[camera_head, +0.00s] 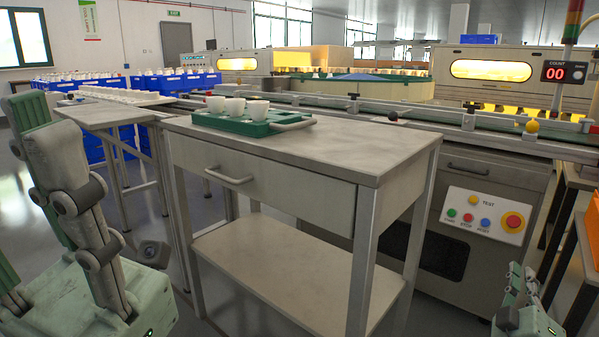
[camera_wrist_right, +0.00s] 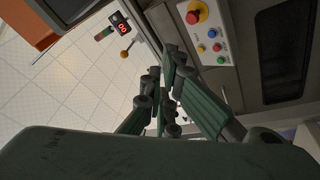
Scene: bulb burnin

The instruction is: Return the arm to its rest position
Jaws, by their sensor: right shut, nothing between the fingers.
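My right gripper (camera_head: 516,285) is low at the right edge of the head view, in front of the machine's button panel and away from the table. In the right wrist view my right gripper (camera_wrist_right: 168,75) has its fingers drawn together with nothing between them. It touches nothing that I can see. My left gripper (camera_head: 42,125) stands large and close at the left edge of the head view, fingers upward. Its fingers overlap, so its opening is unclear. No object shows in it.
A grey table (camera_head: 330,158) with a drawer stands ahead, bearing a green tray (camera_head: 230,127) with several white cups. The machine's button panel (camera_head: 483,216) has a red knob. A counter display (camera_head: 566,72) reads 00. An orange-sided bench (camera_head: 575,180) is close at the right.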

